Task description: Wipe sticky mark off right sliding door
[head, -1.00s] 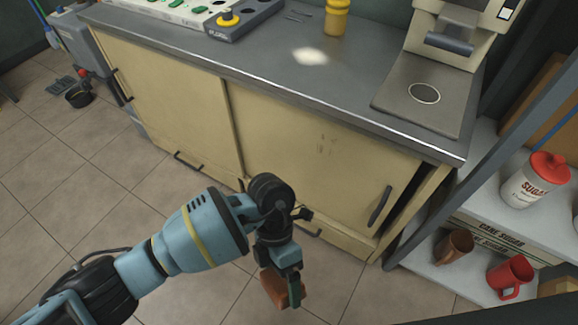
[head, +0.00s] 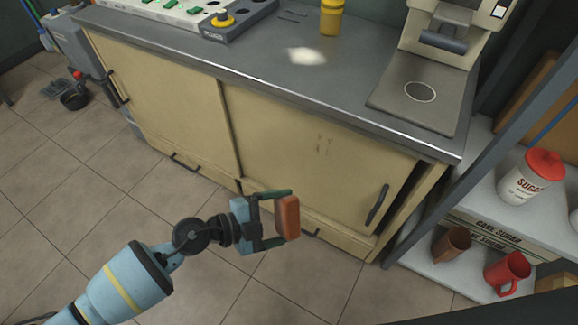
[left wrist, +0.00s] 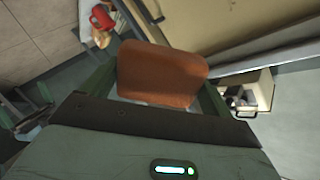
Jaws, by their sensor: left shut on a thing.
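The right sliding door (head: 290,150) is a beige cabinet panel with a dark handle (head: 378,204) near its right edge. A faint brownish sticky mark (head: 322,144) shows on its upper middle part. My left gripper (head: 284,216) is shut on an orange-brown sponge (head: 289,217) in front of the lower part of this door, below the mark. The sponge stands upright in the jaws and looks apart from the door. In the left wrist view the sponge (left wrist: 162,75) fills the space between the green fingers. My right gripper is not in view.
The grey countertop (head: 300,85) overhangs the doors. The left sliding door (head: 165,105) is beside the right one. The tiled floor in front is clear.

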